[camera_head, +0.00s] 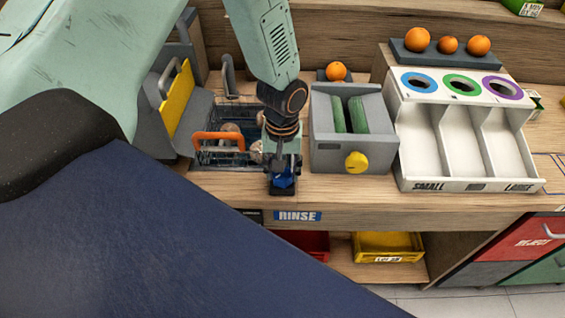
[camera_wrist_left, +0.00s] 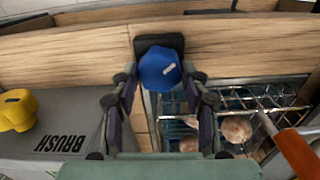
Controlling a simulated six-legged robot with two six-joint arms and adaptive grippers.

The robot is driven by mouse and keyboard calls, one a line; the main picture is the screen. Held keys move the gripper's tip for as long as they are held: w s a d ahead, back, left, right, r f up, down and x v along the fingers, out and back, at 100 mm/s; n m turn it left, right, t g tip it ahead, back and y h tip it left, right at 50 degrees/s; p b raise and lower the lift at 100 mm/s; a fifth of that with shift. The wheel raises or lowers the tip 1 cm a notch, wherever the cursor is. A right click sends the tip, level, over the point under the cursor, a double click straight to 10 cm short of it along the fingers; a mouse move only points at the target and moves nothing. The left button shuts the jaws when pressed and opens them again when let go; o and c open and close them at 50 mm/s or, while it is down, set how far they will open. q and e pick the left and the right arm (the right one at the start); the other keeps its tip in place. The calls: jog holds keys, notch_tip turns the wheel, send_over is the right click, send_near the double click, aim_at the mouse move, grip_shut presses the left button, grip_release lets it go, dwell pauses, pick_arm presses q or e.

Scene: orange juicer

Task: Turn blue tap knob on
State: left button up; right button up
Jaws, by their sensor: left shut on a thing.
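The blue tap knob (camera_head: 283,181) sits on a dark base at the front edge of the counter, above the RINSE label. In the left wrist view the knob (camera_wrist_left: 158,70) is round and blue, with a pale mark on its face. My left gripper (camera_head: 283,172) points down over it from above. In the left wrist view my left gripper (camera_wrist_left: 161,82) has one finger on each side of the knob and is shut on it. In the head view the gripper partly hides the knob. My right gripper is not in view.
A wire basket (camera_head: 215,158) with an orange handle (camera_head: 219,141) and round items is left of the knob. A grey brush unit (camera_head: 321,122) with a yellow knob (camera_head: 356,162) stands close on the right. A white sorter (camera_head: 448,184) is farther right.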

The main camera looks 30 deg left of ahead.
pick_arm(q)
jog(key=n+p, duration=0.3)
jog(key=n, duration=0.2)
jog(key=shift+s+r+n+p, duration=0.1)
jog(key=shift+r+n+p, duration=0.05)
jog(key=shift+n+p, duration=1.7)
jog(key=shift+n, duration=0.35)
jog(key=o, duration=1.2)
jog(key=shift+c, duration=0.2)
notch_tip(320, 180, up, 12)
